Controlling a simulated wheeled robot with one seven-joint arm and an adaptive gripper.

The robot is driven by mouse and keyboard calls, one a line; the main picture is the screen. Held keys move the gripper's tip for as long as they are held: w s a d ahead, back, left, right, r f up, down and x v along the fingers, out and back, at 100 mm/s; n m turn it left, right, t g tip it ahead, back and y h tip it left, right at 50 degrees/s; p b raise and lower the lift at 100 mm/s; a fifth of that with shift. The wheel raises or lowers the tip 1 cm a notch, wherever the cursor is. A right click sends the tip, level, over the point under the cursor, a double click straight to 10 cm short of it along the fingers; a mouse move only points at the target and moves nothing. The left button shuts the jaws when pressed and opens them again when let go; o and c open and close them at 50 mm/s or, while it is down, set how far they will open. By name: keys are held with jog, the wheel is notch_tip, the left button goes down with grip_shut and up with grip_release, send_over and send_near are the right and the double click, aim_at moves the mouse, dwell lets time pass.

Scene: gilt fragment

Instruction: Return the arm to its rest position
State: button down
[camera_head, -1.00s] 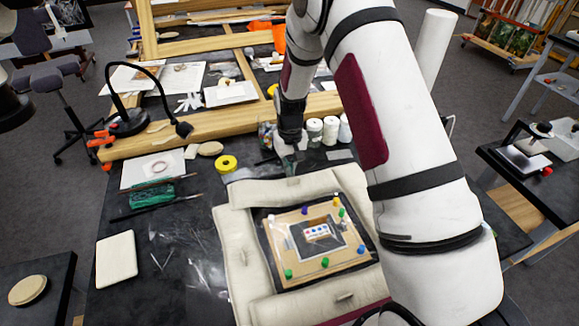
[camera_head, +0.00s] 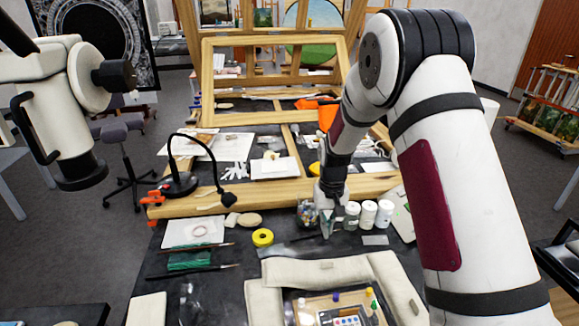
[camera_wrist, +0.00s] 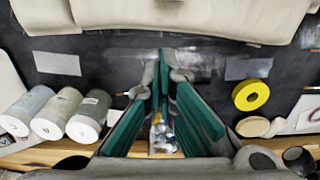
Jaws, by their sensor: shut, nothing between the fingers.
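My gripper (camera_head: 327,232) hangs at the end of my white arm, pointing down over the dark worktop, just left of the white bottles. It is shut and holds nothing. In the wrist view its teal-padded fingers (camera_wrist: 164,56) come together at the tips above the dark surface. Whether the tips touch the worktop cannot be told. My arm reaches in from the right side of the head view and covers part of the bench.
White bottles (camera_head: 367,214) stand close to the right of my gripper, and a jar (camera_head: 307,213) is close on the left. A padded cushion frame (camera_head: 330,270) lies in front. A yellow tape roll (camera_head: 262,237) and black lamp (camera_head: 180,182) are further left. A wooden easel frame (camera_head: 207,85) rises behind.

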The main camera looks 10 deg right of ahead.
jog(key=s+r+t, duration=0.1)
jog(key=s+r, duration=0.4)
jog(key=r, duration=0.6)
jog(key=s+r+t, duration=0.2)
jog(key=s+r, duration=0.4)
jog(key=r, duration=0.5)
jog(key=s+r+t, duration=0.1)
jog(key=s+r, duration=0.2)
jog(key=s, duration=0.7)
jog(key=s+r+t, duration=0.1)
jog(key=s+r, duration=0.3)
jog(key=s, duration=0.6)
jog(key=shift+s+a+r+t, duration=0.2)
jog(key=shift+s+a+t, duration=0.1)
jog(key=shift+a, duration=0.1)
jog(key=shift+w+d+f+b, duration=0.1)
jog(key=shift+w+f+b, duration=1.05)
jog(key=shift+w+f, duration=0.15)
